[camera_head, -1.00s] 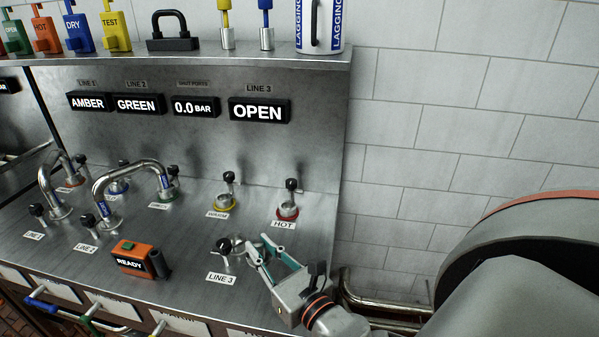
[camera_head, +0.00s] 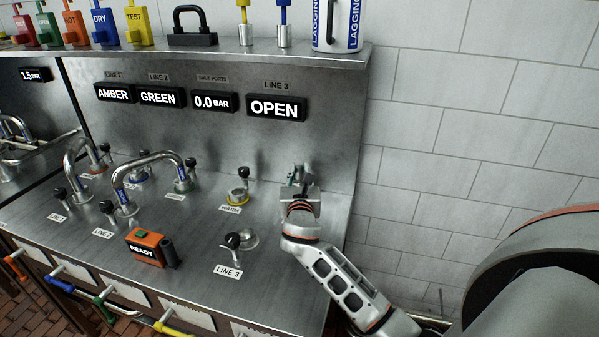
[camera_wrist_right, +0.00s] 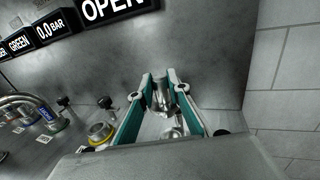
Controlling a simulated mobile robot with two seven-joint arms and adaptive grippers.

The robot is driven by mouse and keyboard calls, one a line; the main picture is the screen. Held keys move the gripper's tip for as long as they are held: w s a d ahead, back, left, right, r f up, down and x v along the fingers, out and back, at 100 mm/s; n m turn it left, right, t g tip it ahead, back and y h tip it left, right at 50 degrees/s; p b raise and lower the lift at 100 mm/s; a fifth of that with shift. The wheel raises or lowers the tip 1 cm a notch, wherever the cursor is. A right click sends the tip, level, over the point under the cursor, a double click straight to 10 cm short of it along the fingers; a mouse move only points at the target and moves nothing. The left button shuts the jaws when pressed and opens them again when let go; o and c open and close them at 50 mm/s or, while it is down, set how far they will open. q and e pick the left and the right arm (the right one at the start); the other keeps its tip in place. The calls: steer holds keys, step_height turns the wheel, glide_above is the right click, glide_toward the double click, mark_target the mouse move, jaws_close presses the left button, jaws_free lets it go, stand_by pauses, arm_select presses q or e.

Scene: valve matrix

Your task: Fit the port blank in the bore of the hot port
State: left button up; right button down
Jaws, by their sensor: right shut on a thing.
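My right gripper (camera_head: 298,174) stands over the spot at the back right of the steel bench where the hot port was seen. The port and its label are hidden behind it in the head view. In the wrist view its teal-lined fingers (camera_wrist_right: 160,100) are shut on a small shiny metal piece, the port blank (camera_wrist_right: 161,94). Another bit of bright metal (camera_wrist_right: 172,131) shows below it, too small to identify. I cannot tell whether the blank touches or sits in the bore. My left gripper is not in view.
Bent pipes (camera_head: 147,160) and an orange READY box (camera_head: 148,247) are further left. A shelf (camera_head: 230,54) overhangs the back.

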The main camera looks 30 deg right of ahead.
mark_target(299, 181)
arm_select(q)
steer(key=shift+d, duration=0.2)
arm_select(e)
steer(key=shift+f+b, duration=0.45)
steer(key=shift+f, duration=0.15)
steer(key=shift+f+b, duration=0.45)
steer(key=shift+f, duration=0.25)
steer(key=shift+f+b, duration=0.5)
steer(key=shift+f, duration=0.25)
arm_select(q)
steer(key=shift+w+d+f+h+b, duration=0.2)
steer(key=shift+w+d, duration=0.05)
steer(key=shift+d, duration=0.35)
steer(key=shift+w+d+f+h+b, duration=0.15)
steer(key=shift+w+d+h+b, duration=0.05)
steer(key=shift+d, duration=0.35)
arm_select(e)
steer(key=shift+f, duration=0.8)
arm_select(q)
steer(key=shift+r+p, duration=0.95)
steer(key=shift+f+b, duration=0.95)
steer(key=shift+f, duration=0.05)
arm_select(e)
steer(key=shift+f, duration=1.6)
